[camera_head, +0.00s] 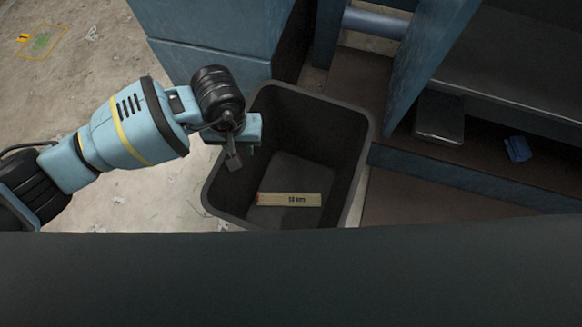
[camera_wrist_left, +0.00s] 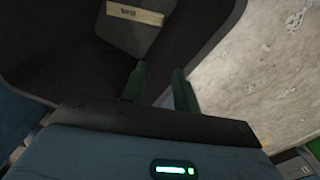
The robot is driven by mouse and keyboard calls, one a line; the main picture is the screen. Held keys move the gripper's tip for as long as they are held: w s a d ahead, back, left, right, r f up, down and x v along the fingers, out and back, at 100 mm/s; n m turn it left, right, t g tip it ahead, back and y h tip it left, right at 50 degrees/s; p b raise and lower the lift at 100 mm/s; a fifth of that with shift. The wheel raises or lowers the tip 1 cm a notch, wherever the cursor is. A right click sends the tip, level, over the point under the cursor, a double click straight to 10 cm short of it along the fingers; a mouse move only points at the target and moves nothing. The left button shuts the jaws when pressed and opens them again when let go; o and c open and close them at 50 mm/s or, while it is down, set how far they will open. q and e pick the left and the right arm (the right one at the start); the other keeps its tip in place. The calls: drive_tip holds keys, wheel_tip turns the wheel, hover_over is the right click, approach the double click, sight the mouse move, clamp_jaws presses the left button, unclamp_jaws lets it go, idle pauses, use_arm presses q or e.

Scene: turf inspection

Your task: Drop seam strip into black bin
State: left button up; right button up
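The black bin (camera_head: 359,125) stands on the floor in the middle of the head view, its top open. The seam strip (camera_head: 289,199), a flat pale strip with dark printing, lies inside on the bin's bottom. My left gripper (camera_head: 233,160) is over the bin's left rim, above and apart from the strip. In the left wrist view, the two fingers of the left gripper (camera_wrist_left: 159,85) stand apart with nothing between them. The strip also shows there (camera_wrist_left: 135,14), beyond the fingers. My right gripper is in neither view.
A blue cabinet (camera_head: 215,35) stands behind the bin. At the right is a blue-framed shelf unit (camera_head: 520,60), with a grey box (camera_head: 440,117) and a small blue item (camera_head: 518,148) on its lower level. Concrete floor (camera_head: 100,80) lies open at the left.

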use_arm(q)
wheel_tip(320, 180, up, 4)
drive_tip(key=shift+r+p, duration=0.25)
drive_tip(key=shift+p, duration=0.15)
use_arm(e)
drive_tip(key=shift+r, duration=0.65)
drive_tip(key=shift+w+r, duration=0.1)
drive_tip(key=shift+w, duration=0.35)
